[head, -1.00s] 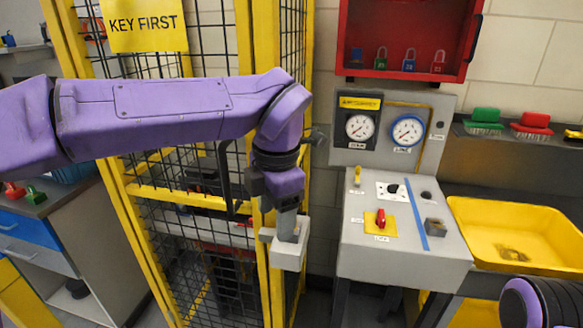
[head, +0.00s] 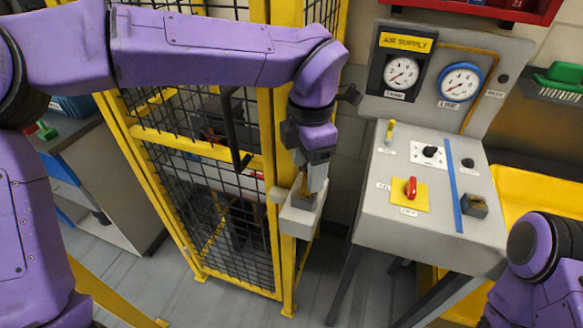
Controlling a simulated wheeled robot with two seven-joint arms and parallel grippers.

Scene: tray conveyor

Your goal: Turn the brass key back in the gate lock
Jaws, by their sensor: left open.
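The gate lock (head: 299,222) is a pale grey box on the yellow post of the mesh gate (head: 220,200). My left gripper (head: 308,194) points down at the top of this box, its fingertips at or just over it. It is open. A small brassy patch shows between the fingers, probably the brass key (head: 307,188), but most of it is hidden and I cannot tell how it is turned. My right arm shows at the lower right edge; its gripper is outside the picture.
The sloped grey control panel (head: 385,225) stands right of the lock, with a red switch (head: 411,188) and two gauges above. A yellow tray (head: 530,187) is behind my right arm. A black gate handle (head: 232,130) stands left of the lock.

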